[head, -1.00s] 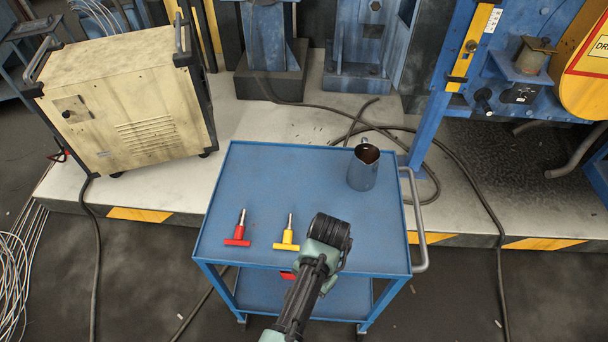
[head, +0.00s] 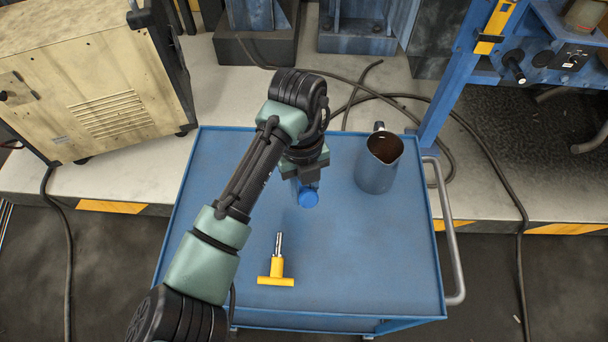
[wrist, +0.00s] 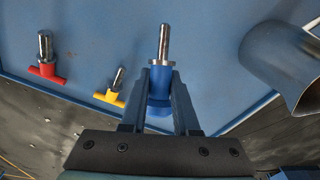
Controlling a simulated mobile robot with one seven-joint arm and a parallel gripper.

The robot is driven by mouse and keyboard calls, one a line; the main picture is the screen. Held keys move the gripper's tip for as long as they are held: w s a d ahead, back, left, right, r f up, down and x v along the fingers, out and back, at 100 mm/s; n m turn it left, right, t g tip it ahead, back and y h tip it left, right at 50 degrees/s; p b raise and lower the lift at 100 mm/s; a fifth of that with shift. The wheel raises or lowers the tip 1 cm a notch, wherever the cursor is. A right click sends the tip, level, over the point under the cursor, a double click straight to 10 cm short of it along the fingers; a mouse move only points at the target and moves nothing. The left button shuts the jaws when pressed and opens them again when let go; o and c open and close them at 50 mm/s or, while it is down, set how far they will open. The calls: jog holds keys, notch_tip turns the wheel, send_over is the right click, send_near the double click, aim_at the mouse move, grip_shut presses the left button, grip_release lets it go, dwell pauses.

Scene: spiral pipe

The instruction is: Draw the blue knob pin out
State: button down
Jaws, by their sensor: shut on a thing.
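The blue knob pin (wrist: 160,88) is between the fingers of my gripper (wrist: 160,74) in the wrist view. Its bare metal shank (wrist: 164,43) points away past the fingertips, with blue trolley top behind it. In the head view my gripper (head: 304,182) is over the middle of the trolley, with the blue knob (head: 308,197) showing below it. The fingers are shut on the knob. I cannot tell whether the pin touches the trolley top. No hole or socket around the shank is visible.
A yellow T-handled pin (head: 277,266) lies on the blue trolley (head: 385,270). A red one (wrist: 46,68) lies beside it in the wrist view, hidden by my arm in the head view. A metal jug (head: 379,163) stands at the back right. The front right top is clear.

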aim_at(305, 216)
jog(key=shift+w, duration=0.1)
jog(key=shift+f+b, duration=0.55)
notch_tip(305, 216, down, 5)
jog(key=b, duration=0.4)
jog(key=shift+f+b, duration=0.15)
jog(key=shift+b, duration=0.2)
jog(key=c, duration=0.6)
grip_release()
jog(key=r, duration=0.4)
jog(key=r+p, duration=0.1)
jog(key=r, duration=0.3)
jog(key=w+r+p, duration=0.1)
jog(key=r, duration=0.3)
jog(key=shift+a+r, duration=0.25)
jog(key=shift+r, duration=0.25)
